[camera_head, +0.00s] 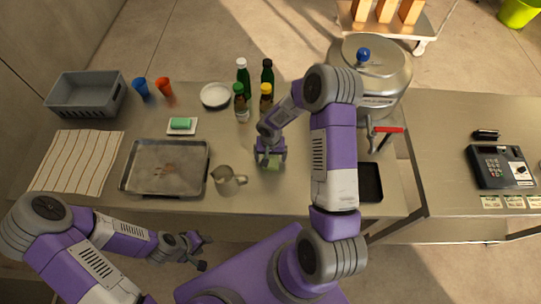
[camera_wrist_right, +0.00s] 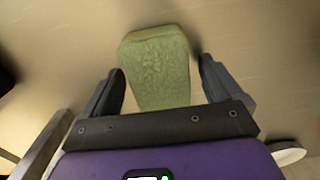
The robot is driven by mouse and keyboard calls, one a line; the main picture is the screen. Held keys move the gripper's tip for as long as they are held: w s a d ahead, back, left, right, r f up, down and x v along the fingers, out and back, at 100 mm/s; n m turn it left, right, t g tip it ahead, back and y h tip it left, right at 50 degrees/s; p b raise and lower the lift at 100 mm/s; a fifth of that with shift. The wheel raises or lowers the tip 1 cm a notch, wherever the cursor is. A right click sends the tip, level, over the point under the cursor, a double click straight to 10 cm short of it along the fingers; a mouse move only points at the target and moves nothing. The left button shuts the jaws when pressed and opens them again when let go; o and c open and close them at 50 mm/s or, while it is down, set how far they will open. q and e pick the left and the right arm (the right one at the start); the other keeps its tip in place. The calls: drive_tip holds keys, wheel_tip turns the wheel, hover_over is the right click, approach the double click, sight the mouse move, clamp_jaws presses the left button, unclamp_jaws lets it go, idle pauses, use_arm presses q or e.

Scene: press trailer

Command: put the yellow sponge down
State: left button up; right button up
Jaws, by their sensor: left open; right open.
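The sponge looks yellow-green (camera_head: 272,165) and lies on the metal counter under my right gripper (camera_head: 270,159). In the right wrist view the sponge (camera_wrist_right: 158,80) sits between the two dark fingers, which are spread with a gap on each side. My right gripper is open. Whether the sponge rests fully flat is hard to tell. My left gripper (camera_head: 203,252) is open and empty, in front of the counter's near edge, away from the sponge.
A small pitcher (camera_head: 226,181) and a metal tray (camera_head: 132,178) are left of the sponge. Several bottles (camera_head: 241,103) stand behind it. A black tray (camera_head: 370,184) and a large pot (camera_head: 385,80) are to the right. A green block (camera_head: 181,123) lies on a white dish.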

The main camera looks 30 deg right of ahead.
wheel_tip(320, 180, up, 12)
idle(0.3)
idle(0.5)
